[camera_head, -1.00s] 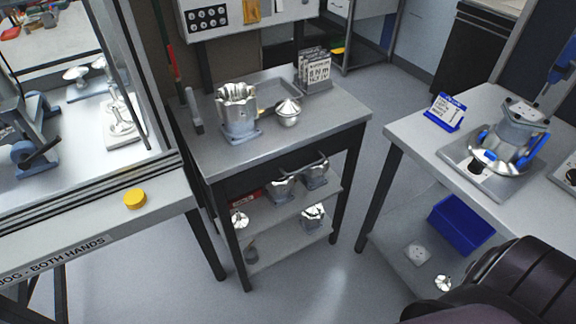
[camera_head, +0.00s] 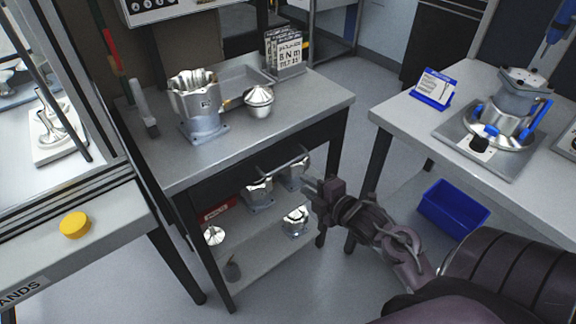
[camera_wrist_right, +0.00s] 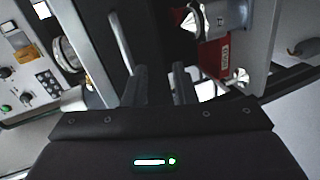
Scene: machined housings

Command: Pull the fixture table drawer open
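The fixture table (camera_head: 310,106) is a grey-topped metal bench with a dark drawer front (camera_head: 228,186) under its top. A bar handle (camera_head: 283,167) runs along the drawer front, and the drawer looks shut. In the right wrist view the handle (camera_wrist_right: 120,42) is a pale bar ahead of the fingers, against the dark drawer front (camera_wrist_right: 152,38). My right gripper (camera_head: 307,187) is near the handle's right end, a little below it. Its two fingers (camera_wrist_right: 157,87) are apart with nothing between them. My left gripper is not in view.
A machined housing (camera_head: 198,112) and a domed metal part (camera_head: 258,101) stand on the table. Metal parts and a red box (camera_head: 217,211) sit on shelves below. A second table (camera_head: 400,108) at right holds a fixture, with a blue bin (camera_head: 453,208) beneath. Floor between the tables is clear.

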